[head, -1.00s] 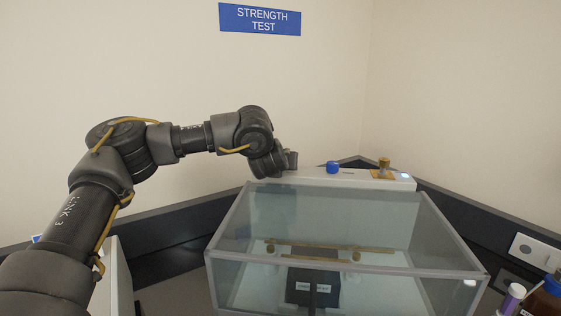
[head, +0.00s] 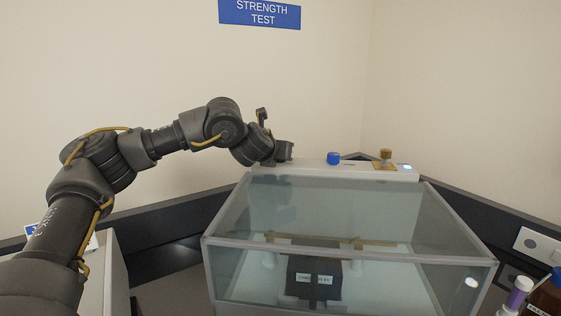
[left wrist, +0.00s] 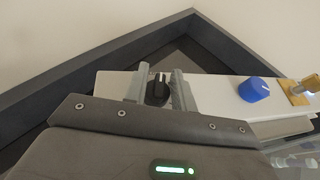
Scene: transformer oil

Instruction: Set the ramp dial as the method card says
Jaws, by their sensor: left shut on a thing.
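A black dial (left wrist: 157,89) with a light pointer mark stands on the left end of the pale control panel (left wrist: 215,93). My left gripper (left wrist: 157,87) has one finger on each side of it and is shut on it. In the head view my left gripper (head: 284,152) is at the panel's left end and hides the dial. A blue knob (head: 333,158) is to its right, also in the left wrist view (left wrist: 253,90). No readable method card or dial scale shows. My right gripper is not in view.
The clear-walled tank (head: 350,240) stands in front of the panel. A brass key-like part (head: 385,158) and a lit white button (head: 407,167) are at the panel's right end. A purple-labelled bottle (head: 516,296) stands at lower right. Dark ledges run along the walls.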

